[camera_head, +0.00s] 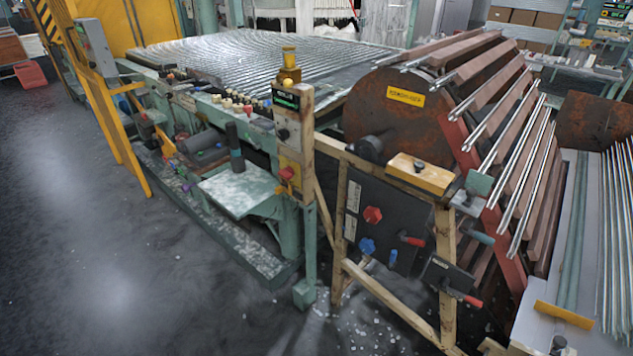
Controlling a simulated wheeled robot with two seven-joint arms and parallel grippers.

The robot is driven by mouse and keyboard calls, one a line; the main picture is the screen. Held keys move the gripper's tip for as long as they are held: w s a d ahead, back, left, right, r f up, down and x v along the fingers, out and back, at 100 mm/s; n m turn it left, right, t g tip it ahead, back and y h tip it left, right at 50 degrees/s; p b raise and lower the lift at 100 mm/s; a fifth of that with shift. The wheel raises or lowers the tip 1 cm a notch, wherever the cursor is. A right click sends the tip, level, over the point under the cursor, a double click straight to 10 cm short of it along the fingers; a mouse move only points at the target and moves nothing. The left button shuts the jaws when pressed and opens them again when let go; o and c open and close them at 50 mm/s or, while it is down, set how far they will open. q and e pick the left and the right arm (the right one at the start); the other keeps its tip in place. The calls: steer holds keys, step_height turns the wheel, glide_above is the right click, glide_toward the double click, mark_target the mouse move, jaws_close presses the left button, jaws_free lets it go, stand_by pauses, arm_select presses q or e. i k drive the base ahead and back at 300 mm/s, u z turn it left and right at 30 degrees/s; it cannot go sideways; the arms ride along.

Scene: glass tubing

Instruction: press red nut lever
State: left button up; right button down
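A red nut-shaped knob (372,214) sits on a dark panel (385,190) fixed in a wooden frame below the large rusty drum, right of centre. A blue knob (367,246) is just below it. A lever with a red handle (412,240) sticks out to the right on the same panel. Another red-handled lever (467,298) is on a small dark box (447,274) lower right. I cannot tell which of these is the red nut lever. Neither of my grippers is in view, and nothing touches these controls.
The rusty drum (395,125) with wooden slats and glass tubes fills the right. A green conveyor machine (240,70) stands behind left, with a post bearing a red button (287,173). A yellow frame (105,110) is further left. The grey floor (110,260) at front left is clear; glass shards lie near the wooden frame.

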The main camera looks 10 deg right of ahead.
mark_target(400, 236)
steer(key=z, duration=0.15)
steer(key=i, duration=1.15)
steer(key=z, duration=1.25)
steer(key=k, duration=0.85)
steer(key=u, duration=1.05)
